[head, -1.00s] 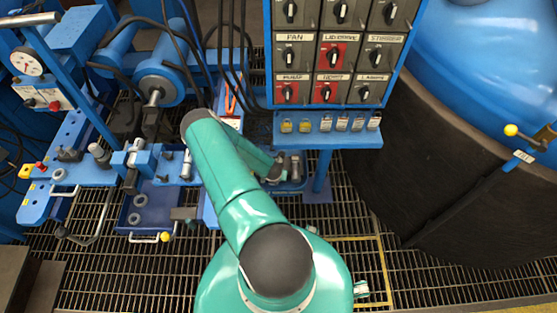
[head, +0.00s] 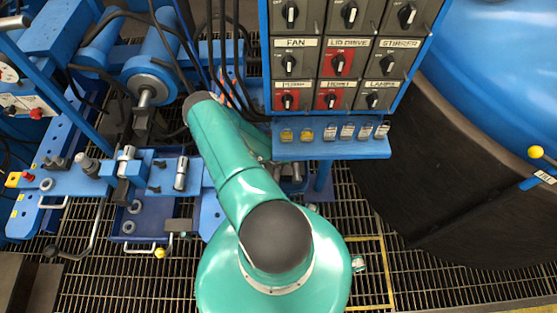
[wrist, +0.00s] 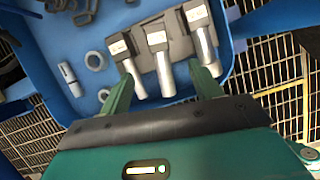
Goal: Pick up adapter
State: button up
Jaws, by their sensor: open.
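In the wrist view, a blue tray (wrist: 75,100) holds three similar pieces, each with a dark square head, a small white label and a silver cylinder: a left one (wrist: 125,55), a middle one (wrist: 158,58) and a right one (wrist: 202,40). The labels are too small to read, so I cannot tell which is the adapter. My gripper (wrist: 162,74) is open and empty. Its fingers reach over the tray's near edge, with the left and middle cylinders between them in the picture and the right one beyond the right finger. In the head view my arm hides the gripper and most of the tray.
Pale rings (wrist: 95,60) and a small white cylinder (wrist: 70,80) lie in the tray's left part. In the head view, a switch panel (head: 345,50) with a shelf of padlocks (head: 330,148) stands close behind my arm.

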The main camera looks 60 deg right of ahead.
send_over(277, 172)
jog(key=d, duration=0.3)
jog(key=f, duration=0.7)
jog(key=shift+w+a, duration=0.25)
jog(key=shift+x, duration=3.1)
jog(key=shift+w+d, duration=0.1)
jog(key=shift+w, duration=0.1)
jog(key=shift+c, duration=0.2)
jog(key=shift+r, duration=0.1)
grip_shut()
